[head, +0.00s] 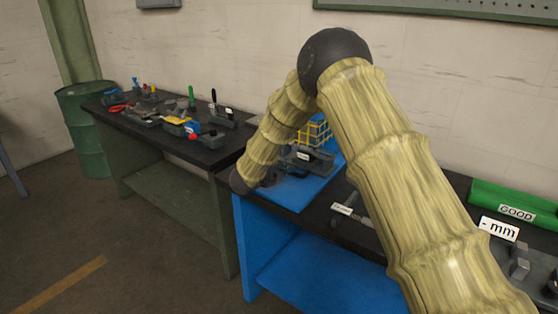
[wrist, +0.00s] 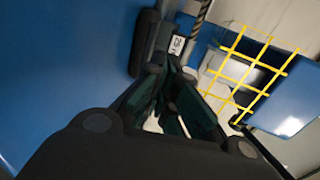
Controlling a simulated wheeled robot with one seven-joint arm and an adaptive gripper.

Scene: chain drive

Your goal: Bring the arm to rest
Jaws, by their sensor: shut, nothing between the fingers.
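My arm, in pale ribbed covering, rises from the lower right of the head view, bends at a dark round joint and comes down over the blue bench section (head: 285,192). In the head view my gripper is mostly hidden at the arm's lower end, so its fingers cannot be made out there. In the wrist view my gripper (wrist: 163,72) shows dark fingers that come together, shut and empty. Close beyond them is a dark grey holder with a small white label (wrist: 178,44). I cannot tell whether the fingers touch it.
A green GOOD block (head: 515,207) and a "- mm" sign (head: 498,229) are right. A tool-covered bench (head: 150,120) and green drum (head: 85,130) are left.

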